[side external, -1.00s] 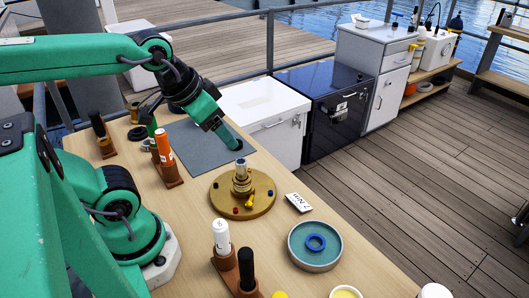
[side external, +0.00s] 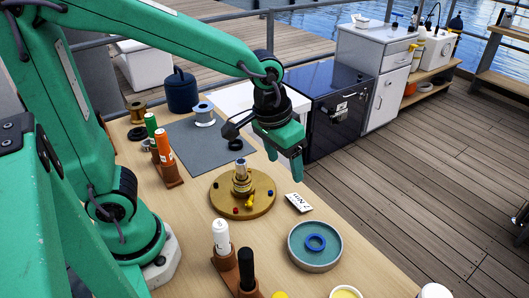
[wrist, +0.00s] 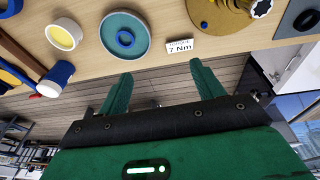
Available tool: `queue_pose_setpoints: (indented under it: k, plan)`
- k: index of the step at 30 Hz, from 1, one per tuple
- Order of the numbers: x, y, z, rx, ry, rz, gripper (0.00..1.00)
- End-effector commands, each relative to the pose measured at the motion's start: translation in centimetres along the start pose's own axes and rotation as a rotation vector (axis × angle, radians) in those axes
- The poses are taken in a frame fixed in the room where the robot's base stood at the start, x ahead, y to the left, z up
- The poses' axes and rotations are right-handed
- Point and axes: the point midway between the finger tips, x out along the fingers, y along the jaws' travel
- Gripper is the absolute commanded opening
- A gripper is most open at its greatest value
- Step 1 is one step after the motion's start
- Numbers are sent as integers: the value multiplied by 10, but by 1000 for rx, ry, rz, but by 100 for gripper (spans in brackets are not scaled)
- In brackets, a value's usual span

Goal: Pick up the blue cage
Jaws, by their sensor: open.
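The blue cage looks like a small blue ring (side external: 315,243) lying flat in a round teal dish (side external: 298,260) near the front right of the table. It also shows in the wrist view (wrist: 125,38), inside the dish at the upper left. My gripper (side external: 285,168) is open and empty, fingers pointing down, above the table's right edge. In the side view it appears behind the dish, well apart from the ring. In the wrist view, the two green fingers (wrist: 160,70) point toward the table edge, with nothing between them.
Upright handled tools (side external: 221,240) stand in a holder left of the dish. A yellow-filled dish (side external: 345,292) is in front.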

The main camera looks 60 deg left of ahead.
Motion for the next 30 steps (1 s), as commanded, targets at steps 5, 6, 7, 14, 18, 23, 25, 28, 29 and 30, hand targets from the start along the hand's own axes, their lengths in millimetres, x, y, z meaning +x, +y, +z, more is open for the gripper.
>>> queue_pose_setpoints:
  k: [5,6,7,14,18,23,25,28,29,30]
  plan:
    - [31,28,-7,4,-68,-11,67]
    - [38,34,-8,4,-82,-14,67]
    - [44,38,-9,4,-92,-17,67]
    - [84,71,-9,3,-161,-41,67]
    - [101,84,-6,2,-187,-54,67]
    - [110,91,-5,0,-200,-61,67]
    - [112,92,-4,0,-201,-62,67]
    - [112,92,-4,0,-201,-62,67]
    - [113,91,-4,0,-201,-62,67]
    - [114,91,-4,0,-202,-62,67]
